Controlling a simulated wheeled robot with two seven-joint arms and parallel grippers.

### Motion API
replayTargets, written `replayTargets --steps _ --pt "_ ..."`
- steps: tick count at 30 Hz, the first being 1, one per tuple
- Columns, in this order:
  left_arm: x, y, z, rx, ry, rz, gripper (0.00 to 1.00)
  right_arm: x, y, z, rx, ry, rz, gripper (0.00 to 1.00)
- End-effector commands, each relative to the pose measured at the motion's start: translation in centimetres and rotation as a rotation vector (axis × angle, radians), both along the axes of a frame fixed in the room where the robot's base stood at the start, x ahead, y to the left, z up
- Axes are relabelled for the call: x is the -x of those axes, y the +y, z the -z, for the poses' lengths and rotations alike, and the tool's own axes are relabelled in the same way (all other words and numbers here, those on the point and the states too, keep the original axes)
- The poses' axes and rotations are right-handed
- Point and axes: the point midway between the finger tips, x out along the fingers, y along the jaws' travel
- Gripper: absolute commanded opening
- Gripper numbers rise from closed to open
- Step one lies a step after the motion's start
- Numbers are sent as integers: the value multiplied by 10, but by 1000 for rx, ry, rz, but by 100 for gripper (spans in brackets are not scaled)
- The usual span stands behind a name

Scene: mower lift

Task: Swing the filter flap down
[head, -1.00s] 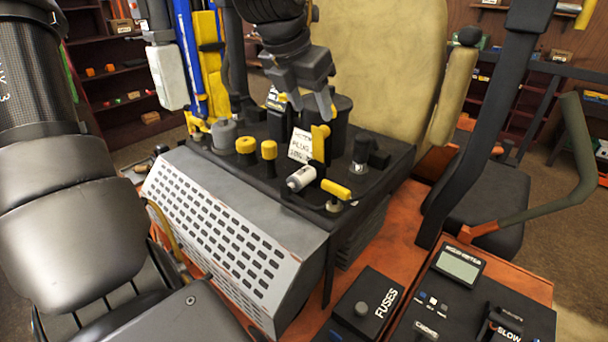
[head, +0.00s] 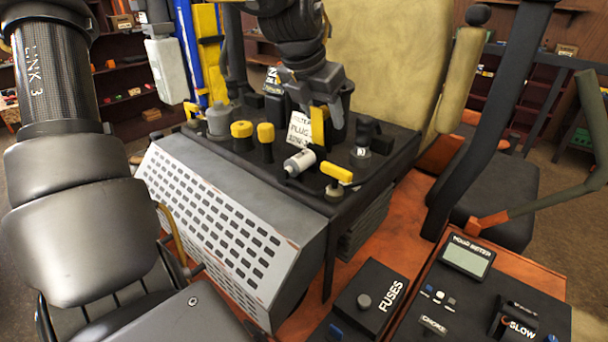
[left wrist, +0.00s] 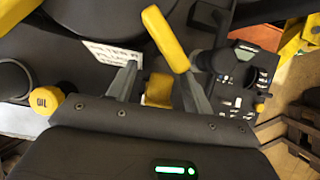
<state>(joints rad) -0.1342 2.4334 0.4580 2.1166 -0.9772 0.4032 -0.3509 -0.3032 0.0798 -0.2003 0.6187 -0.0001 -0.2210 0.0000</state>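An upright yellow flap-like piece (head: 319,119) stands on the black deck, just right of a white label (head: 299,128) with handwriting. I cannot tell for certain that it is the filter flap. My left gripper (head: 325,98) is right above and behind it, pointing down. In the left wrist view the fingers (left wrist: 160,88) are apart, with a yellow block (left wrist: 158,90) showing in the gap and clear space beside it. A long yellow lever (left wrist: 165,38) rises by the right finger; contact is unclear. My right gripper is not in view.
Two yellow caps (head: 254,132), a white cylinder (head: 299,162) and a yellow T-handle (head: 338,172) crowd the deck. A grey perforated cover (head: 215,225) lies in front. The fuse box (head: 367,300) and control panel (head: 470,290) are right. A tan seat (head: 380,60) stands behind.

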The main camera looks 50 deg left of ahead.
Motion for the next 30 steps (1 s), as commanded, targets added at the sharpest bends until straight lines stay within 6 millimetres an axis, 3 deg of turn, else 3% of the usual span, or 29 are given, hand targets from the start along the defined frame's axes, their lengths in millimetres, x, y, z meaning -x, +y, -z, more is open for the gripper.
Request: replayTargets --steps 1,7,19,30 --pt "0 0 0 0 0 0 46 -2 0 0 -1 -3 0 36" --pt "0 0 0 0 0 0 20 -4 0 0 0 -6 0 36" --pt "2 -1 0 0 0 1 19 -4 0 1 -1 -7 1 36" --pt "21 -2 -1 0 0 0 19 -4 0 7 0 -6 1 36"
